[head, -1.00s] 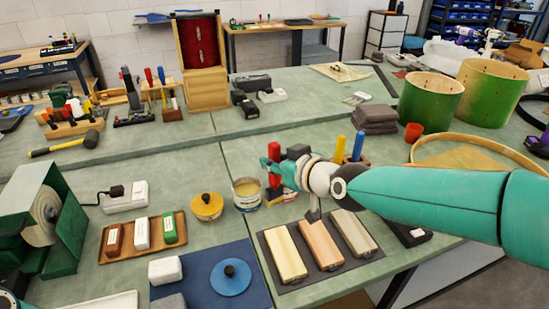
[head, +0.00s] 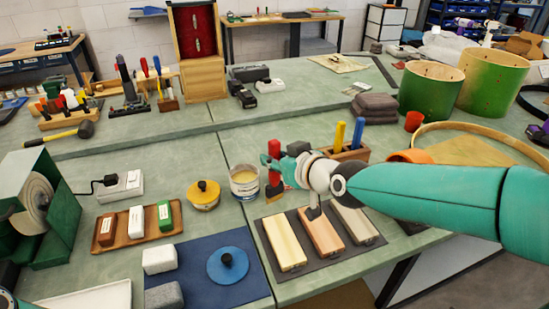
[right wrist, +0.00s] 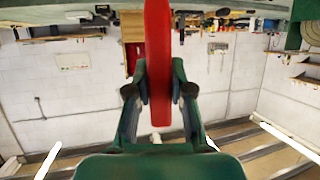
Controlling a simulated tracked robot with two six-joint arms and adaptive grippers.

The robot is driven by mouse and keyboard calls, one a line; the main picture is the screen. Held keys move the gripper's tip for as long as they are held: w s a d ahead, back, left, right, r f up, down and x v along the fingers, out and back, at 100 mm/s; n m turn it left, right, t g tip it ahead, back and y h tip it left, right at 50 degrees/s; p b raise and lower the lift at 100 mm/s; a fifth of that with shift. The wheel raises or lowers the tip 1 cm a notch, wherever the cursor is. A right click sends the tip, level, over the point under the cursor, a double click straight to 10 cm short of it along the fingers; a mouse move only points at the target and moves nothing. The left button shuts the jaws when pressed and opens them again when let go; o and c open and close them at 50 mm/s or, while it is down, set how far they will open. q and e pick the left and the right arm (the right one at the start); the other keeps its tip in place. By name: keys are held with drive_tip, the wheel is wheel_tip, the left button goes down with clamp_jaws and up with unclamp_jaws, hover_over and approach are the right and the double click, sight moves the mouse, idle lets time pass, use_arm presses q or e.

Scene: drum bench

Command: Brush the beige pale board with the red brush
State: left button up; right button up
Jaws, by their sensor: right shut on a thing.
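My right gripper (head: 275,178) is shut on the red brush (head: 273,149), whose red handle stands up above the fingers. In the right wrist view the red brush (right wrist: 158,35) runs between the two fingers of the right gripper (right wrist: 160,88). Three boards lie side by side on a dark mat (head: 300,262): a pale yellowish-beige board (head: 284,243), a pinkish-tan board (head: 321,233) and a greyish-beige board (head: 352,222). The gripper is above and behind them, apart from them. My left gripper is not in view.
An open can (head: 245,182) stands just left of the right gripper, with a yellow lidded pot (head: 203,194) beside it. Behind my right arm a wooden holder (head: 345,153) has yellow and blue handles. A blue mat (head: 205,286) lies left of the boards. Green drums (head: 430,87) stand behind right.

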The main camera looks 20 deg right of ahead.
sight(276, 183)
drive_tip(key=shift+s+f+b, duration=0.1)
drive_tip(key=shift+f+b, duration=2.15)
drive_tip(key=shift+f, duration=0.15)
drive_tip(key=shift+f+b, duration=0.95)
idle(0.7)
drive_tip(key=shift+s+d, duration=0.1)
drive_tip(key=shift+s, duration=1.55)
drive_tip(key=shift+s+p, duration=0.45)
drive_tip(key=shift+s, duration=1.15)
drive_tip(key=shift+s+p, duration=0.3)
drive_tip(key=shift+s, duration=1.05)
